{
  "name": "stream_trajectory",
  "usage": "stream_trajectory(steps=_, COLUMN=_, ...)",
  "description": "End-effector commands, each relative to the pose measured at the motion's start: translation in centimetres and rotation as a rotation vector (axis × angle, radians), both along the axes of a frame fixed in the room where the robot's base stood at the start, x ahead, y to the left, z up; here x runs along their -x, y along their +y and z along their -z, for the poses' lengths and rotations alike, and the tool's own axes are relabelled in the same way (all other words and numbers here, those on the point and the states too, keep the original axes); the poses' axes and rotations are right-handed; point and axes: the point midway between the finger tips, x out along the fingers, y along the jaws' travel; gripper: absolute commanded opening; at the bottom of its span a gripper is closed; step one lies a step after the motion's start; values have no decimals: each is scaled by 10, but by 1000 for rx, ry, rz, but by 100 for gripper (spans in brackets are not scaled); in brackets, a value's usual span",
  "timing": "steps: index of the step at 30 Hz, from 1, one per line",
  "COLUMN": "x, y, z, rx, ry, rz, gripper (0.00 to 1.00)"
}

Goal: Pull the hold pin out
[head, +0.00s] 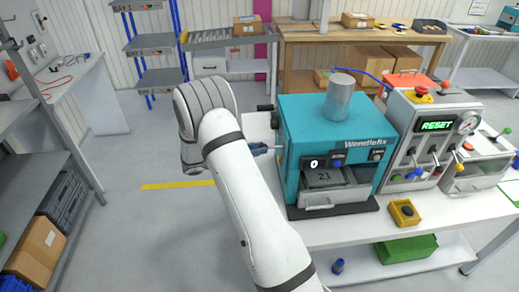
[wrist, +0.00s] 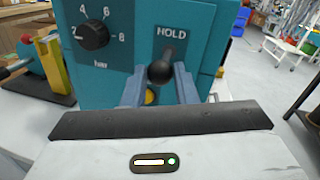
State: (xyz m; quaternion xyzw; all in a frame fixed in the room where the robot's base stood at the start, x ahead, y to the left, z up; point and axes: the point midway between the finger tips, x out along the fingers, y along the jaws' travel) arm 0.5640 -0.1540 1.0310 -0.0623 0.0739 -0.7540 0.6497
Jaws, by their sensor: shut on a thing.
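The teal Wendlefix machine (head: 300,118) stands on a white bench. In the wrist view, its side panel (wrist: 205,30) carries the label HOLD. Below the label is the hold pin (wrist: 161,72), a dark stem with a round black knob. My gripper (wrist: 158,76) has one finger on each side of the pin and is shut on it. In the head view, my gripper (head: 266,150) reaches the machine's left side, and the pin itself is hard to make out there. A small yellow part (wrist: 151,97) shows between the fingers below the knob.
A black bar dial (wrist: 93,36) sits left of the pin on the same panel. A grey control box (head: 430,130) showing RESET stands right of the machine. A yellow bin (head: 404,213) lies on the bench front. Open floor lies left of the bench.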

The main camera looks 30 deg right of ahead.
Motion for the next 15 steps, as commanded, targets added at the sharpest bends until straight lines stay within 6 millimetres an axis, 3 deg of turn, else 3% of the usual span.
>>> stream_trajectory(steps=3, x=-2, y=1, z=-1, rx=-1, ry=-3, rz=-4, gripper=0)
stream_trajectory(steps=4, x=-1, y=1, z=-1, rx=-1, ry=-3, rz=-4, gripper=28)
stream_trajectory(steps=11, x=0, y=-3, z=0, rx=-1, ry=-2, rz=5, gripper=47)
stream_trajectory(steps=15, x=1, y=-4, z=0, rx=-1, ry=-2, rz=7, gripper=48)
